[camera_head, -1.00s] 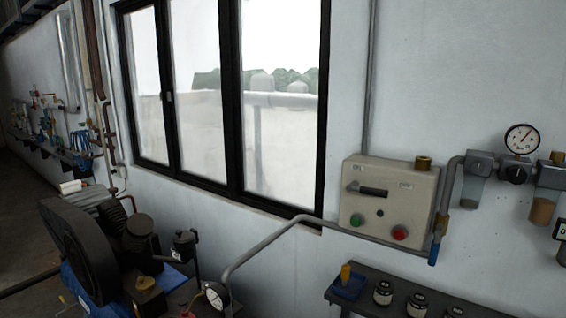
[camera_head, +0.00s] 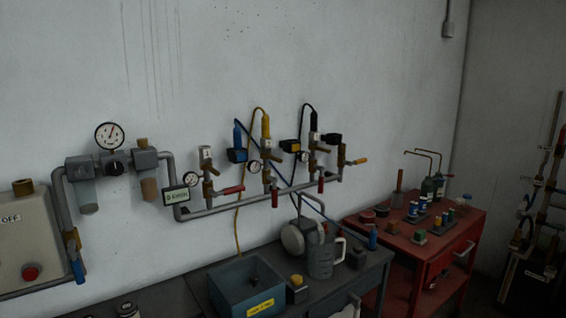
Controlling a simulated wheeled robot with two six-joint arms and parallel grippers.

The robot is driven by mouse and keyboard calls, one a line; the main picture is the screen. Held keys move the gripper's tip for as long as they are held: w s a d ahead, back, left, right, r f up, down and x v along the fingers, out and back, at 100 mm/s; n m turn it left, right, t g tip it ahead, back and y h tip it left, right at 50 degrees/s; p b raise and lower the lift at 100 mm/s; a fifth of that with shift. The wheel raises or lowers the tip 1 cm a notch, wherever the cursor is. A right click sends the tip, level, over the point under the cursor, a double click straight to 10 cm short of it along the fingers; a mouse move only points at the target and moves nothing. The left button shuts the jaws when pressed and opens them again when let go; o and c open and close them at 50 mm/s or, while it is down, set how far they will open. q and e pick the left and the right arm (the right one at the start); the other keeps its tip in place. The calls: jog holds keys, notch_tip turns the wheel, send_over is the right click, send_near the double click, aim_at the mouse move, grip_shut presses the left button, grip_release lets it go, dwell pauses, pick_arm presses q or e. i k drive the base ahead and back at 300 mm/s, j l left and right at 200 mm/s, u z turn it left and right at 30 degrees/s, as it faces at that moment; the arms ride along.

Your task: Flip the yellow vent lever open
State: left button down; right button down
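A small yellow lever (camera_head: 360,161) sticks out to the right at the right end of the wall pipe manifold (camera_head: 262,197). I cannot tell from here if it is the vent lever or how its valve stands. Red handles also show on the manifold, one pointing right (camera_head: 232,189) and others hanging down (camera_head: 275,198). Yellow, blue and black fittings with cables rise above the pipe. Neither of my grippers is in view.
A red cabinet (camera_head: 400,255) with bottles and small parts stands to the right. A grey control box (camera_head: 25,240) is at the left.

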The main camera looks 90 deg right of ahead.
aim_at(356, 162)
jog(key=l+z, duration=0.1)
jog(key=z, duration=0.4)
jog(key=l+z, duration=0.15)
jog(key=z, duration=0.35)
jog(key=l+z, duration=0.1)
jog(key=z, duration=0.4)
jog(key=l+z, duration=0.15)
jog(key=z, duration=0.3)
jog(key=i+l+z, duration=0.15)
jog(key=l+z, duration=0.15)
jog(key=z, duration=0.2)
jog(key=i+l+z, duration=0.2)
jog(key=z, duration=0.3)
jog(key=i+l+z, duration=0.25)
jog(key=i+l, duration=0.45)
jog(key=i, duration=0.1)
